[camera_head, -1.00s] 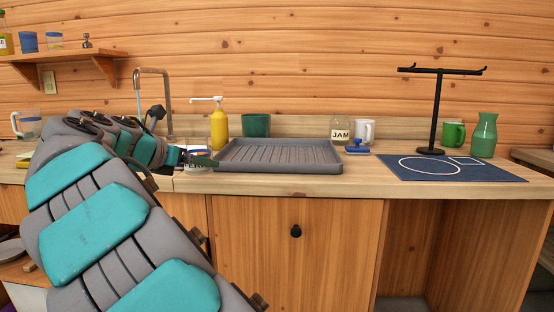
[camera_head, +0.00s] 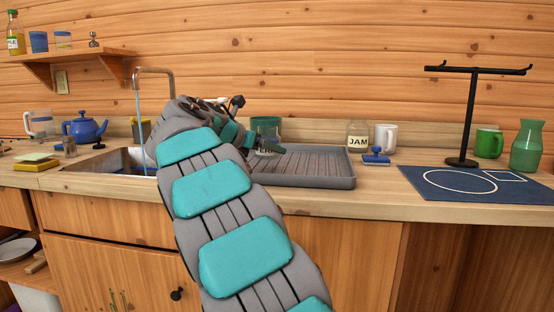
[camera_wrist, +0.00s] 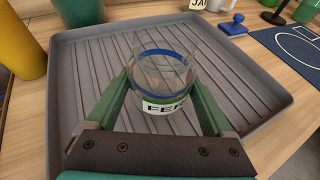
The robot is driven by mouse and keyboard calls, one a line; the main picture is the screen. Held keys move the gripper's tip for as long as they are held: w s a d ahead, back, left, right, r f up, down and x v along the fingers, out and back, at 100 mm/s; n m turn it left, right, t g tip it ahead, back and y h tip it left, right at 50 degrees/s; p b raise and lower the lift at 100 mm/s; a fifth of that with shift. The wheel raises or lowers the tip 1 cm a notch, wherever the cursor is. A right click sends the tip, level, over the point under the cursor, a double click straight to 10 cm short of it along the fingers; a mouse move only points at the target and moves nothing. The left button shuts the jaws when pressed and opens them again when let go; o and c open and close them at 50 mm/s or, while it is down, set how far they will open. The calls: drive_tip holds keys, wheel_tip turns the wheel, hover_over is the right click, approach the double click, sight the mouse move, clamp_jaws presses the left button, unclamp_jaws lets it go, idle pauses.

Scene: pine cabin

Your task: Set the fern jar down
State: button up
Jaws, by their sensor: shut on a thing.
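The fern jar (camera_wrist: 163,72) is clear glass with a blue band and a white and green label reading "FE…". In the wrist view it sits between the two fingers of my gripper (camera_wrist: 160,103), which is shut on it. The jar looks upright and is over the grey ribbed drying tray (camera_wrist: 85,62); I cannot tell whether its base touches the tray. In the head view my gripper (camera_head: 268,146) is over the left part of the tray (camera_head: 335,181), and the jar (camera_head: 266,153) is mostly hidden behind it.
A green pot (camera_head: 265,125) stands behind the tray. A jam jar (camera_head: 358,134), a white mug (camera_head: 385,138) and a blue stamp-like object (camera_head: 376,157) are to its right. Further right are a blue mat (camera_head: 440,193) and a black stand (camera_head: 468,115). The sink (camera_head: 120,161) lies left.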

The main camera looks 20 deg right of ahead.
sight(276, 168)
drive_tip(key=shift+w+d+f, duration=0.1)
drive_tip(key=shift+w+d, duration=0.35)
drive_tip(key=shift+d, duration=0.4)
drive_tip(key=shift+w+d, duration=0.45)
drive_tip(key=shift+d, duration=0.35)
drive_tip(key=shift+w+d+f+b, duration=0.1)
drive_tip(key=shift+d+f+b, duration=0.1)
drive_tip(key=shift+f, duration=0.75)
drive_tip(key=shift+w+d+f+b, duration=0.1)
drive_tip(key=shift+d+f+b, duration=0.1)
drive_tip(key=shift+f, duration=0.75)
drive_tip(key=o, duration=1.3)
drive_tip(key=shift+c, duration=0.2)
drive_tip(key=v, duration=1.2)
drive_tip(key=shift+a+p, duration=0.1)
drive_tip(key=shift+p, duration=0.2)
